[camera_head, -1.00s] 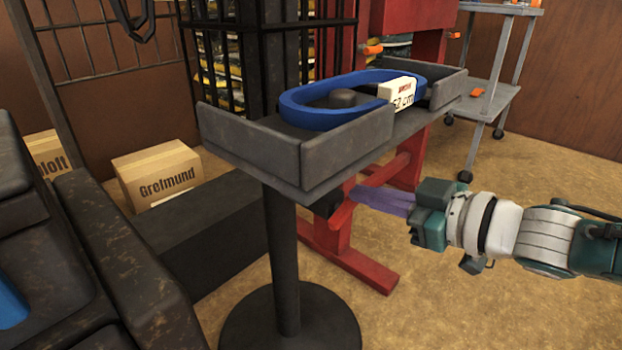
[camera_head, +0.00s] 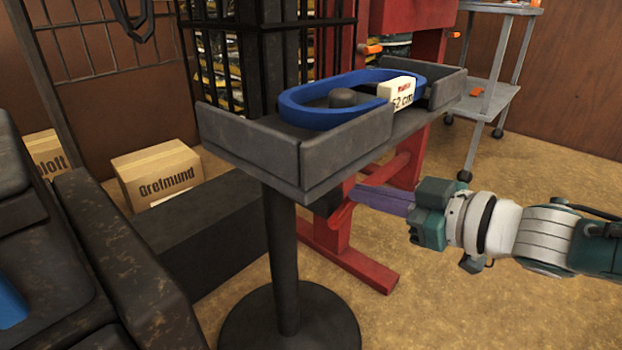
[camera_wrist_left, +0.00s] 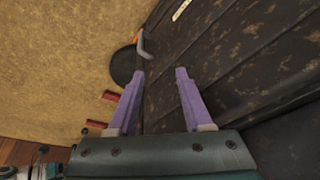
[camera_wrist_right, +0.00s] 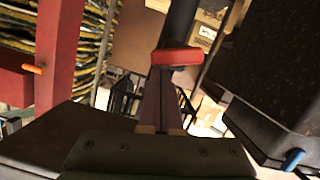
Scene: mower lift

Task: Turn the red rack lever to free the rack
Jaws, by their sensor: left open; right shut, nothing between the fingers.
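My right gripper (camera_head: 358,194) is shut and empty under the grey tray, coming in from the right. Its fingertips are close to a red part (camera_head: 341,215) below the tray, which looks like the rack lever. In the right wrist view, a red rounded bar (camera_wrist_right: 176,57) lies across just beyond the shut fingertips (camera_wrist_right: 166,84). I cannot tell whether they touch it. My left gripper (camera_wrist_left: 156,73) is open and empty over a dark, worn surface. It shows only in the left wrist view.
The grey tray (camera_head: 250,138) stands on a black post and holds a blue U-shaped piece (camera_head: 320,117) and a white "52 cm" block (camera_head: 399,90). A dark machine (camera_head: 110,260) fills the left. A red stand (camera_head: 345,262) is behind. A bent grey handle (camera_wrist_left: 146,46) lies beyond my left fingers.

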